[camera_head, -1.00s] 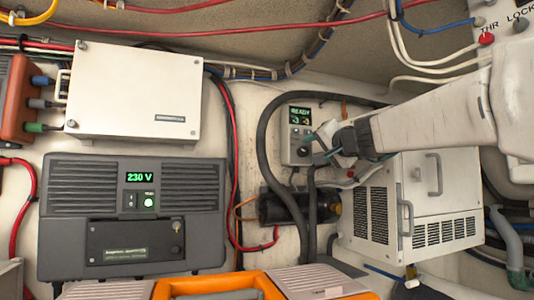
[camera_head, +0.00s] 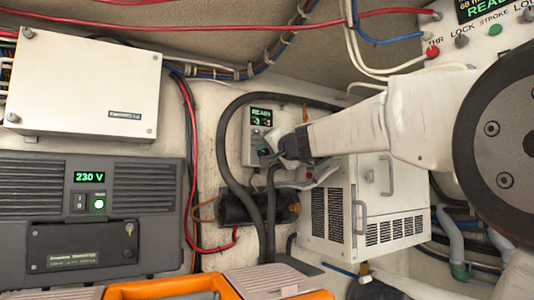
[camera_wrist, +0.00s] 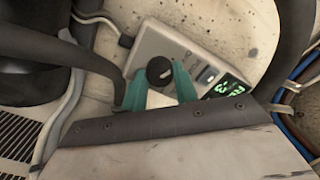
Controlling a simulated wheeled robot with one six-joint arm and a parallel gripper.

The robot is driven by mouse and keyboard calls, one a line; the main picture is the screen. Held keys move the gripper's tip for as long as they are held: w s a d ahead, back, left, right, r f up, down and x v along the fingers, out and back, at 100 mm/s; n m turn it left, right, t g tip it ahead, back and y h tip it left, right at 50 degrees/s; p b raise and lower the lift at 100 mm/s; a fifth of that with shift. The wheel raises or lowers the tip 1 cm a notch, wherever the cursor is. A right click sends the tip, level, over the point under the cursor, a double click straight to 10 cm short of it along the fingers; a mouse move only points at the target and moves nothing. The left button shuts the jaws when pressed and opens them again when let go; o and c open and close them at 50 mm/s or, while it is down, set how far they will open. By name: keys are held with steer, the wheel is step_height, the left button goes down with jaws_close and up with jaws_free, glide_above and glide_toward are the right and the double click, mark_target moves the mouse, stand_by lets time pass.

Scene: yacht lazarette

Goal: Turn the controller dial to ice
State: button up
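The controller (camera_head: 255,122) is a pale box on the back wall with a green-lit display reading READY at its top. In the wrist view its round black dial (camera_wrist: 159,71) has a light pointer mark, and the controller's face (camera_wrist: 195,50) shows around it. My gripper (camera_wrist: 158,82) has two teal fingers, one on each side of the dial. They look spread, with the dial between their tips; firm contact cannot be made out. In the head view my gripper (camera_head: 268,150) covers the lower part of the controller, hiding the dial. I cannot read the dial's position labels.
A thick black hose (camera_head: 222,160) loops left of the controller and passes close to my gripper. A white vented unit (camera_head: 345,205) stands below right. A grey 230 V box (camera_head: 90,205) and a white box (camera_head: 85,85) are at left. An orange case (camera_head: 175,285) lies in front.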

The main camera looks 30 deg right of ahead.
steer(key=m, duration=0.4)
steer(key=shift+m, duration=0.4)
steer(key=m, duration=0.4)
steer(key=shift+f+m, duration=0.1)
steer(key=shift+m, duration=0.2)
steer(key=m, duration=0.4)
steer(key=shift+m, duration=2.1)
steer(key=o, duration=1)
